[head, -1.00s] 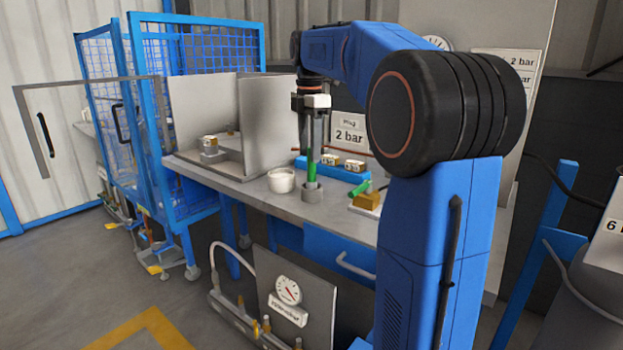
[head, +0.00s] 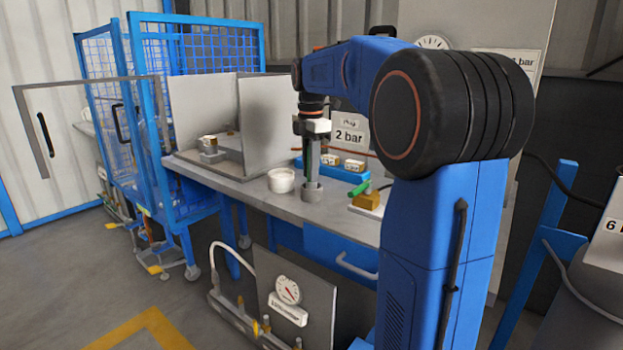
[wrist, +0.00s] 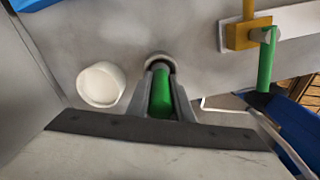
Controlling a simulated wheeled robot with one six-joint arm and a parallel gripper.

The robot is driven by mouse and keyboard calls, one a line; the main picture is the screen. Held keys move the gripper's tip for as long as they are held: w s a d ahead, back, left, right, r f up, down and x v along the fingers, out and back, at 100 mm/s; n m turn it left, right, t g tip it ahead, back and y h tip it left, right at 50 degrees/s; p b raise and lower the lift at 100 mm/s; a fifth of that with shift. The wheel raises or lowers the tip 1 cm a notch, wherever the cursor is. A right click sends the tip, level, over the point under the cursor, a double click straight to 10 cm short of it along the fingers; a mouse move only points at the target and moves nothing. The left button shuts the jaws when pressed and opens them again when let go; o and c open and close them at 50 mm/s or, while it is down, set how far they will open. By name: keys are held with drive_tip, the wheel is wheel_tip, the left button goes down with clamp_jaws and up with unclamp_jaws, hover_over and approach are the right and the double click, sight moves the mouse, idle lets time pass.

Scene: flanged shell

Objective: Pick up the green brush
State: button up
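The green brush (wrist: 161,96) stands upright in a small grey cup (head: 312,191) on the bench. In the wrist view its green handle lies between my two fingers, with no clear gap on either side. My gripper (head: 311,165) points straight down above the cup and is shut on the handle. In the head view the fingers hide most of the brush. The cup's rim shows just beyond the fingertips in the wrist view (wrist: 160,57). The lower end of the brush is hidden in the cup.
A white bowl (head: 282,181) stands close left of the cup. A blue rack (head: 343,173) is behind. Grey panels (head: 267,110) stand at the left.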

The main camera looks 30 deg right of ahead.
clamp_jaws()
wheel_tip(320, 180, up, 10)
idle(0.5)
drive_tip(key=shift+d, duration=0.1)
idle(2.1)
